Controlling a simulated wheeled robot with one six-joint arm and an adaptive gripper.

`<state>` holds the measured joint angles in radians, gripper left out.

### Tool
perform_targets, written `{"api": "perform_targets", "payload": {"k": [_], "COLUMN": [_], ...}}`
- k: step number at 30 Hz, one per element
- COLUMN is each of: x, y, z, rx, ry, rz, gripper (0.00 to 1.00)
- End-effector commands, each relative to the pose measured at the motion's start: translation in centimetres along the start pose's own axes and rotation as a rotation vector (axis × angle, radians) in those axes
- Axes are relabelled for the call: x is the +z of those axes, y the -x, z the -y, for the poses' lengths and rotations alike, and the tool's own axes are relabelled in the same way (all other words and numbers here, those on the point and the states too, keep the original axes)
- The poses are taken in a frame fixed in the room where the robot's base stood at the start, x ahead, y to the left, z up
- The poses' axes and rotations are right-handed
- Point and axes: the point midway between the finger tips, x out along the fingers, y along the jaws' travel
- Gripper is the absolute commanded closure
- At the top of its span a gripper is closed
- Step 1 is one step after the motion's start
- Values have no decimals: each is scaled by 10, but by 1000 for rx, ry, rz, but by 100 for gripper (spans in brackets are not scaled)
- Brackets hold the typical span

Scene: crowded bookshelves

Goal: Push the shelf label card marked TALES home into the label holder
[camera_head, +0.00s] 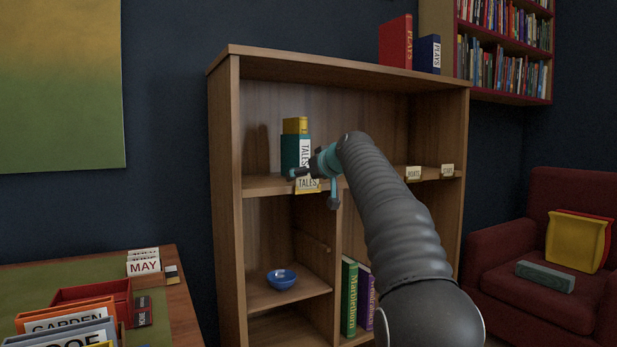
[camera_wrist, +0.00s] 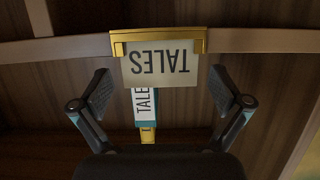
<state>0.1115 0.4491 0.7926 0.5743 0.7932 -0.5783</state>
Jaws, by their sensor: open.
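The TALES card (camera_wrist: 160,63) is cream with black letters. It shows upside down in the wrist view, with much of it sticking out of the brass label holder (camera_wrist: 158,34) on the shelf edge. In the head view the card (camera_head: 308,183) stands up out of the holder (camera_head: 308,190) at the middle shelf's front edge. My gripper (camera_wrist: 160,78) is open and empty, its fingers apart on either side of the card in the wrist view. In the head view my gripper (camera_head: 313,183) is close in front of the card. I cannot tell any contact.
Behind the card stands a teal book labelled TALES (camera_head: 291,152), with a yellow block (camera_head: 295,125) at its top. A blue bowl (camera_head: 282,279) rests on the shelf below.

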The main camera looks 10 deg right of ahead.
Motion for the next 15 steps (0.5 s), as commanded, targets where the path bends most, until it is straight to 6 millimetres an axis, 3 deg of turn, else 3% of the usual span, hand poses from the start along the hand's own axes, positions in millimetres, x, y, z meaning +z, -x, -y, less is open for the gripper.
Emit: {"api": "perform_targets", "payload": {"k": [8,15], "x": [0,-1], "y": [4,37], "z": [0,0], "rx": [0,2], "ry": [-1,-1], "rz": [0,-2], "gripper": [0,0]}}
